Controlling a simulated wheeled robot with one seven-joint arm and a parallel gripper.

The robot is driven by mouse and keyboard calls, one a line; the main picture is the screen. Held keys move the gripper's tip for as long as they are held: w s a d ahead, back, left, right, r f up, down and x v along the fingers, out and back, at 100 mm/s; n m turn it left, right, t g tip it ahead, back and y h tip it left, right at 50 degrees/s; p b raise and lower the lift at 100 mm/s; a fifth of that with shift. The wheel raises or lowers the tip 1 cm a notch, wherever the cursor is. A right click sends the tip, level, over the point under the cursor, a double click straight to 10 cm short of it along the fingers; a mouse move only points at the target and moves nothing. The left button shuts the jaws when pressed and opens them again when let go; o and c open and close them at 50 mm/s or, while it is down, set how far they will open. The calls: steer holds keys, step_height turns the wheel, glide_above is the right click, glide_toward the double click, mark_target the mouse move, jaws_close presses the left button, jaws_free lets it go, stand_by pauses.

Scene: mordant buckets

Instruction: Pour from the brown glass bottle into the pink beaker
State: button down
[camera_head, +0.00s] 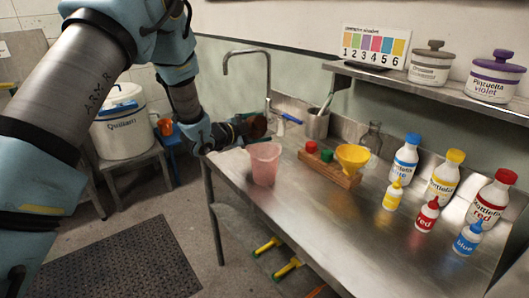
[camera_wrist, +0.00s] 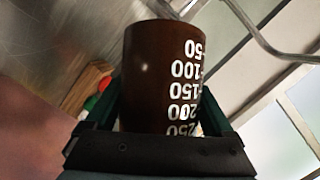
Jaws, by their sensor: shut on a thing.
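The brown glass bottle (camera_wrist: 155,65) with white volume numbers fills the middle of the wrist view. My gripper (camera_wrist: 160,112) is shut on it, with one dark green finger on each side. In the head view the brown bottle (camera_head: 257,126) lies roughly on its side in my gripper (camera_head: 240,131), above and behind the pink beaker. The pink beaker (camera_head: 264,166) stands upright at the left end of the steel table. The bottle and beaker look apart. No stream shows between them, and I cannot see the contents of either.
A wooden rack (camera_head: 327,171) holds red and green caps and a yellow funnel (camera_head: 353,157). A faucet (camera_head: 226,62) and a metal cup (camera_head: 316,124) are behind. Several dye bottles (camera_head: 441,178) stand at right. The table's front middle (camera_head: 340,220) is clear.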

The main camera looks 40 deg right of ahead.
steer(key=shift+w+f+b, duration=0.1)
steer(key=shift+f+b, duration=0.2)
steer(key=shift+b, duration=0.1)
steer(key=shift+w+d+m+h+b, duration=0.1)
steer(key=shift+w+m+h+b, duration=0.25)
steer(key=shift+m+b, duration=0.45)
stand_by(1.8)
steer(key=shift+d+r+m+t+h, duration=0.1)
steer(key=shift+r+m+t+h, duration=0.35)
steer(key=shift+r+m, duration=0.3)
stand_by(1.8)
steer(key=shift+s+a+r+m+h+b, duration=0.15)
steer(key=shift+r+m+b, duration=0.25)
steer(key=shift+b, duration=0.7)
steer(key=shift+s+a+r+m+h+b, duration=0.1)
steer(key=shift+s+r+m+h+b, duration=0.25)
steer(key=shift+b, duration=0.75)
